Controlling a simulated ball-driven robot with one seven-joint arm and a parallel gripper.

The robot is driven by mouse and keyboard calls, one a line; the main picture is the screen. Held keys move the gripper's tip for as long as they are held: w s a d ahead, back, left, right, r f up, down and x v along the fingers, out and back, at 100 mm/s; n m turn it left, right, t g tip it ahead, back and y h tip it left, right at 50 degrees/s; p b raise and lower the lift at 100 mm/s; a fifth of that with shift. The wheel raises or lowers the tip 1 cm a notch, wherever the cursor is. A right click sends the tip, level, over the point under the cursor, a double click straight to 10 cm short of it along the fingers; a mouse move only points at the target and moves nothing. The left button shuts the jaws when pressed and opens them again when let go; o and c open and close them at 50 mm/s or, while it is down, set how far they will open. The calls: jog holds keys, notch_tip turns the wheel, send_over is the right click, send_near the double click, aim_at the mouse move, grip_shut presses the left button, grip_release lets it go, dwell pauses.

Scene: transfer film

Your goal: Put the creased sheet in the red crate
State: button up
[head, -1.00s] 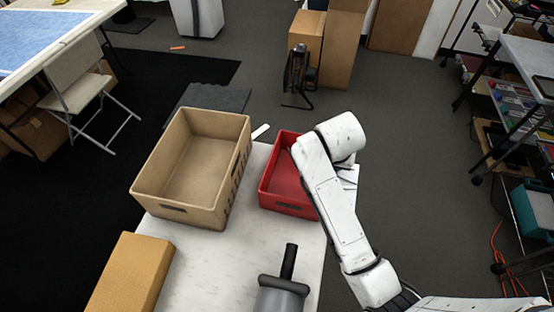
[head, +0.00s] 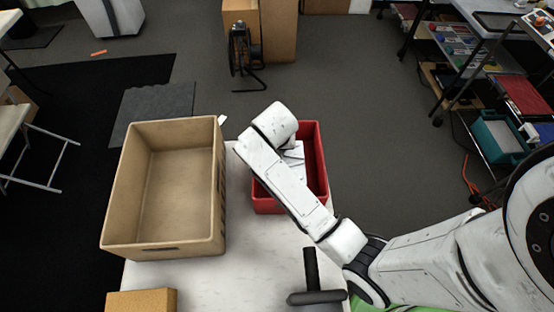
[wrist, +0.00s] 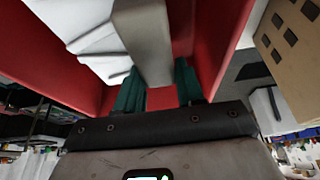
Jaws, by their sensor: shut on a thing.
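The red crate (head: 319,160) stands on the white table to the right of the large tan bin. My arm reaches across it, and my gripper is mostly hidden behind my wrist in the head view. In the wrist view my gripper (wrist: 160,84) is shut on the creased sheet (wrist: 90,42), a white folded piece with a greyer part between the teal fingers. Red crate walls (wrist: 48,68) show on both sides of it. A white part of the sheet (head: 294,156) shows within the crate's outline. I cannot tell whether the sheet touches the crate floor.
The large tan bin (head: 118,205) stands close to the left of the red crate. A dark-handled grey object (head: 316,298) is at the table's front, near my arm. A cardboard box (head: 142,300) is at front left. White table (head: 240,255) is clear between them.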

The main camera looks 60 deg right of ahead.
jog(key=shift+f, duration=2.95)
jog(key=o, duration=1)
jog(key=shift+o, duration=0.2)
jog(key=v, duration=1.2)
